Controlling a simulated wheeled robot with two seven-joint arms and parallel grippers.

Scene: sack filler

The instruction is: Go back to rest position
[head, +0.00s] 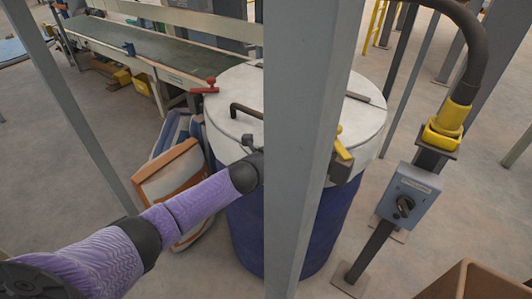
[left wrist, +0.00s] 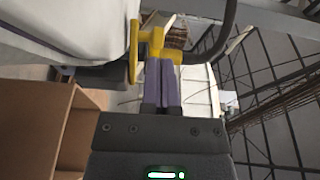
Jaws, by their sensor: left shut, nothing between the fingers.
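My left arm comes in from the left in the head view, in purple sleeving with dark joints. Its end passes behind a grey upright post, which hides most of the hand. In the left wrist view my left gripper (left wrist: 162,65) is shut, its two purple fingers together with nothing between them. The fingertips are close to a yellow handle (left wrist: 134,50); I cannot tell whether they touch it. In the head view a yellow handle (head: 343,144) shows just right of the post, by the rim of a white-topped blue drum (head: 236,92). My right gripper is not in view.
The grey post (head: 305,130) stands close in front. A control box with a black knob (head: 405,205) is on a stand at right. A cardboard box (head: 475,280) is at lower right. Sacks (head: 168,185) lean left of the drum. A conveyor (head: 135,58) runs behind.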

